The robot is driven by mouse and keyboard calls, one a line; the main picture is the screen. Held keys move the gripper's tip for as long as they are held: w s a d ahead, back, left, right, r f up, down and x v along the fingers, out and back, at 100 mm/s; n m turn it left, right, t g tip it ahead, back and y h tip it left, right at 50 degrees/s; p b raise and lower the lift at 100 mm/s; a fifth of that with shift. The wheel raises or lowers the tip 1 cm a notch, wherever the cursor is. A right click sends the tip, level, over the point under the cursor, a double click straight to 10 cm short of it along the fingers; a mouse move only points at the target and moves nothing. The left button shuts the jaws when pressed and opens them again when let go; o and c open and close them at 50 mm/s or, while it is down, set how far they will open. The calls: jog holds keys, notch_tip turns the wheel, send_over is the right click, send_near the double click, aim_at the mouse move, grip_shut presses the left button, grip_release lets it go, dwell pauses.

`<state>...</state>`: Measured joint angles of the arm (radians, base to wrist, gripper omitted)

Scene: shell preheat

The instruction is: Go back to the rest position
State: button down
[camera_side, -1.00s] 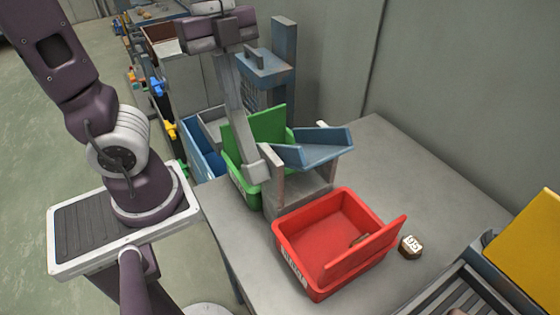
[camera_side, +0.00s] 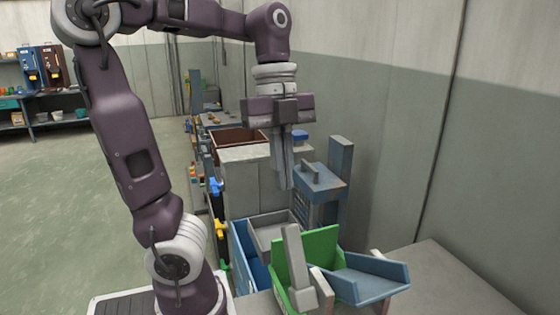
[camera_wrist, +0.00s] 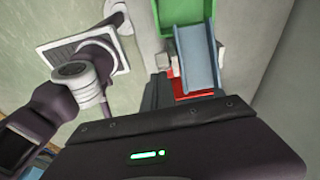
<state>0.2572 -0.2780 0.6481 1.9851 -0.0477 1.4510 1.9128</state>
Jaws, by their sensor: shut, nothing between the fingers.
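My gripper (camera_side: 284,185) hangs pointing down, high in the middle of the side view, with its fingers together and nothing between them. It is above and behind the green bin (camera_side: 318,249) and the blue chute (camera_side: 371,281), clear of both.
A blue stand (camera_side: 322,185) rises just right of my gripper. A blue bin (camera_side: 252,258) stands left of the green one. A part of the red bin (camera_wrist: 190,93) shows in the wrist view. The grey table (camera_side: 440,285) is bare at right.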

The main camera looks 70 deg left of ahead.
jog(key=shift+a+r, duration=0.7)
jog(key=shift+a, duration=0.2)
jog(key=s+d+f+n+t+y, duration=0.2)
jog(key=d+f+n+t, duration=0.3)
jog(key=n, duration=1.2)
jog(key=s+d+f, duration=0.1)
jog(key=d, duration=0.3)
jog(key=shift+s+f+n+y, duration=0.25)
jog(key=shift+s+n+y, duration=0.05)
